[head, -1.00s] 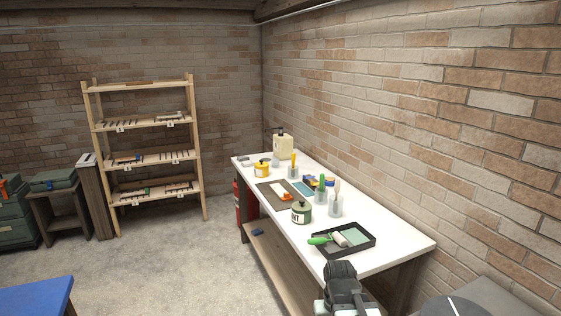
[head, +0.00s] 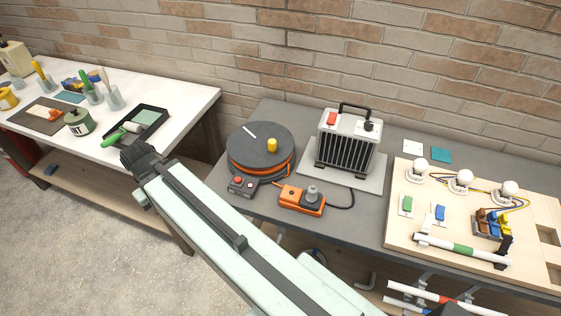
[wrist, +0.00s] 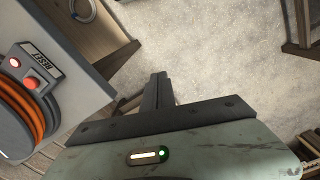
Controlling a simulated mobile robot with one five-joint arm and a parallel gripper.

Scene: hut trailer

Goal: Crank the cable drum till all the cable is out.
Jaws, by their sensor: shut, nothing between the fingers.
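The cable drum (head: 261,149) stands on the grey bench in the head view. It has a dark round top with a yellow crank knob (head: 272,145) and a white mark. Orange cable (head: 264,172) shows wound around its side, and it also shows at the left of the wrist view (wrist: 22,113). A control box with a red button (head: 240,184) sits at its front; in the wrist view it reads RESET. My gripper (head: 138,152) is shut and empty, left of the drum, apart from it and over the gap between the benches. In the wrist view my gripper (wrist: 157,90) points over the floor.
An orange socket block (head: 301,199) and a heater (head: 348,140) stand right of the drum on the grey bench (head: 283,117). A wooden board (head: 460,215) with bulbs and switches lies further right. The white bench (head: 185,95) at left holds a paint tray (head: 141,128) and pots.

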